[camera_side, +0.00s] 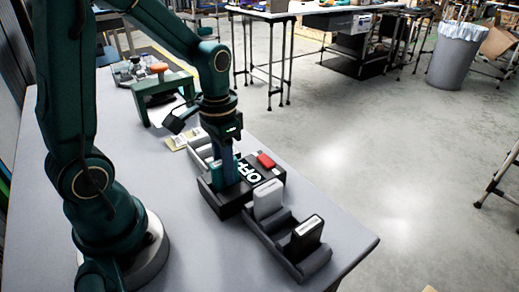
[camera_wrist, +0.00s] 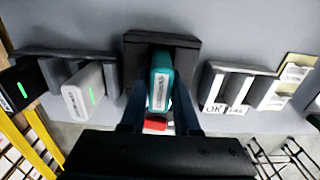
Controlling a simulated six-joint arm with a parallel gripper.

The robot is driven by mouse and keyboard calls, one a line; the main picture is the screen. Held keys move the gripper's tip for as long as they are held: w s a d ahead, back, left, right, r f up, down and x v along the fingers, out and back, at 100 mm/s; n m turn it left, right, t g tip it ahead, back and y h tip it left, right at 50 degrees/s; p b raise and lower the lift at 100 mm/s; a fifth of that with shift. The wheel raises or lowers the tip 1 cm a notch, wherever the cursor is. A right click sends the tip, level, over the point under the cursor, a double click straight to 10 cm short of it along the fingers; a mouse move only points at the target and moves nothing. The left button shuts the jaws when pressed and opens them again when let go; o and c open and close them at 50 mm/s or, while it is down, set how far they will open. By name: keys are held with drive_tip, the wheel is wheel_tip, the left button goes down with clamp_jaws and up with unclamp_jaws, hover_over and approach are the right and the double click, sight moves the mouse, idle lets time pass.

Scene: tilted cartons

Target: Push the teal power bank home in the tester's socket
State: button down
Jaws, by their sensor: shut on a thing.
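The teal power bank (camera_wrist: 161,70) stands between my fingers in the wrist view, its pale label face towards the camera. In the side view it shows as a teal patch (camera_side: 229,172) beside my fingers. My gripper (camera_side: 222,178) points down and is shut on it. The tester also shows in the wrist view (camera_wrist: 136,48).
A dark rack (camera_side: 285,245) in front of the tester holds a light grey power bank (camera_side: 267,200) and a black one (camera_side: 306,238). Behind the tester, another rack with "OK" label (camera_wrist: 210,107) shows empty slots. A green stand (camera_side: 165,85) is further back.

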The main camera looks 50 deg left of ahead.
drive_tip(key=c, duration=0.6)
unclamp_jaws()
drive_tip(key=c, duration=0.3)
drive_tip(key=shift+r, duration=4.05)
